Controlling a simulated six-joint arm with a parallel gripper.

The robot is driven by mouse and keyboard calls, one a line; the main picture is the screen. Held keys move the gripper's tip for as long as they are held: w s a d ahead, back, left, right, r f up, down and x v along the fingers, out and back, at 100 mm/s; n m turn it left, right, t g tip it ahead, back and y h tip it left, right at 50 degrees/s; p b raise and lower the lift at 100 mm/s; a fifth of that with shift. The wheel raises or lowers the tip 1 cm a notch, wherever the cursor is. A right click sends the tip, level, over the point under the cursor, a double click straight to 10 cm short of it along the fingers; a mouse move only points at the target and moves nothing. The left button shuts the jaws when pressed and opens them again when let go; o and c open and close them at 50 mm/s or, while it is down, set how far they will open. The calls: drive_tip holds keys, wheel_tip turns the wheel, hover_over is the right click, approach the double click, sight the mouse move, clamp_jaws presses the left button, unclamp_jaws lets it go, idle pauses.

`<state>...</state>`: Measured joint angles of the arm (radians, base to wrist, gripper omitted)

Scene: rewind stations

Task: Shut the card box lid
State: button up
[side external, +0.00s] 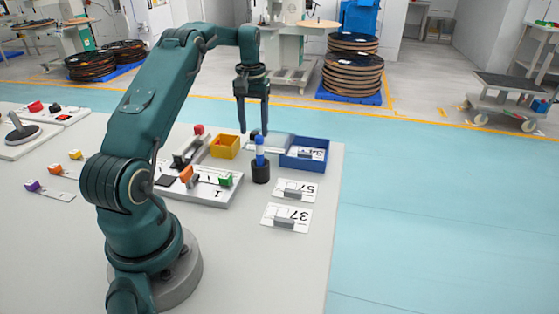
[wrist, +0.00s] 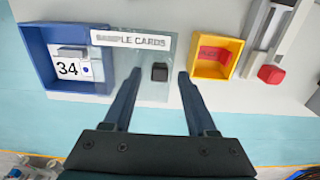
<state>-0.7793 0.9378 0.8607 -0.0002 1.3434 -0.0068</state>
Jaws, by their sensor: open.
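The blue card box (wrist: 38,60) stands open at the left of the wrist view, with a white card marked 34 (wrist: 68,69) inside. In the side view the box (side external: 304,163) is near the table's right edge. A pale see-through lid (wrist: 142,92), labelled SAMPLE CARDS, lies to the right of the box opening in the wrist view. It carries a small black knob (wrist: 160,72). My gripper (side external: 253,128) points down above the lid, fingers apart and empty. In the wrist view the knob appears between the fingertips; the remaining height gap is hard to judge.
A yellow bin (wrist: 212,74) with a red item stands right of the lid. A slider with a red knob (wrist: 271,74) is farther right. A dark holder with a blue-topped piece (side external: 261,165) stands near the box. Cards marked 57 (side external: 296,187) and 37 (side external: 287,212) lie nearer the camera.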

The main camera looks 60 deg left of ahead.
drive_tip(key=shift+f, duration=0.5)
clamp_jaws()
drive_tip(key=shift+r, duration=0.1)
idle(1.0)
